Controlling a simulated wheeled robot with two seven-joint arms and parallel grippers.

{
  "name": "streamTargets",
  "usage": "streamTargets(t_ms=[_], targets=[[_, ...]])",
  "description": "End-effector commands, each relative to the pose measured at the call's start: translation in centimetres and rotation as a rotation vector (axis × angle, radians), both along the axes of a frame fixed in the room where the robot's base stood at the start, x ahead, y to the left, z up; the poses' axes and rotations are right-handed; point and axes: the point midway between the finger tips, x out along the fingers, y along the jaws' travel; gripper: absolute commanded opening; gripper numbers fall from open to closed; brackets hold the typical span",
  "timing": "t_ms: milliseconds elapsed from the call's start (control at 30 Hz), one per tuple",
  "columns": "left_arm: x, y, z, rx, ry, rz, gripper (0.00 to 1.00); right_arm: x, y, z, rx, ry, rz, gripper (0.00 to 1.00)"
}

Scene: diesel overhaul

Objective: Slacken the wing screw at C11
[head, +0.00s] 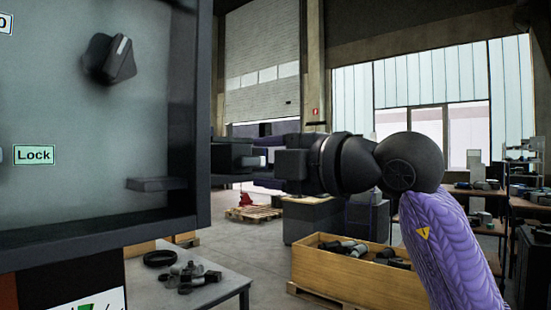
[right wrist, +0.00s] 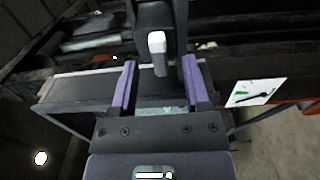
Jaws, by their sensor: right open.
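A dark fitting with a pale stub (head: 249,161) stands out from the right side of the panel box (head: 203,110); it is probably the wing screw, but no C11 mark is readable. In the right wrist view the pale-tipped piece (right wrist: 157,43) lies between the two purple fingers. My right gripper (head: 262,162) points left at this fitting, and its fingers (right wrist: 159,65) are open, with a gap visible on both sides of the piece. I cannot tell contact from the head view. My left gripper is not in view.
The panel carries a black knob (head: 110,59) and a "Lock" label (head: 34,155); a small dark ledge (head: 157,184) juts out below. A table (head: 215,292) with dark parts stands below, and a wooden crate (head: 345,284) to the right.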

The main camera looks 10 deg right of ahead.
Motion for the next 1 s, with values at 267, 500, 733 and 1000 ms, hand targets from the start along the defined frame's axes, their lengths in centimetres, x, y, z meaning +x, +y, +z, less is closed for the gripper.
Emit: streamTargets(t_ms=[267,500,733,1000], targets=[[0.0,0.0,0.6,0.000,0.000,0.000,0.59,0.9,0.7,0.1,0.000,0.001,0.001,0.60],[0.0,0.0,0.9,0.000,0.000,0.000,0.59,1.5,1.1,0.0,0.001,0.001,0.000,0.60],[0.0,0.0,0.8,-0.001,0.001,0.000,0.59,1.5,1.2,0.0,0.000,0.000,0.000,0.60],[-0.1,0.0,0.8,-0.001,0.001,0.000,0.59,1.5,1.2,0.0,0.000,0.000,0.000,0.05]])
